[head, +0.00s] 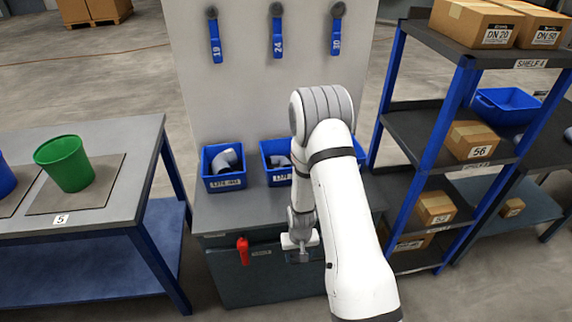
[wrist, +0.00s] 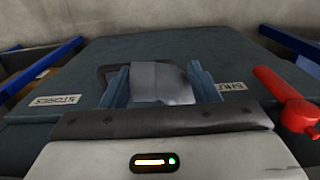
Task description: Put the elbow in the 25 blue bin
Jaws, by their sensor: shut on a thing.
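My gripper (head: 302,256) hangs low in front of the dark bench, below the row of blue bins. In the wrist view its two blue-grey fingers (wrist: 161,90) are shut on a light grey, faceted piece that looks like the elbow (wrist: 162,82). A left blue bin (head: 224,184) on the bench holds a grey bent fitting (head: 228,160). A middle blue bin (head: 279,178) also holds grey pieces. A third blue bin (head: 360,152) is mostly hidden behind my arm. The bin labels are too small to read surely, so I cannot tell which is 25.
A red handle (head: 243,250) juts from the bench front. A panel with blue levers (head: 277,38) rises behind the bins. A table with a green bucket (head: 65,164) stands left. A shelf rack (head: 450,115) with boxes and a blue bin (head: 505,105) stands right.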

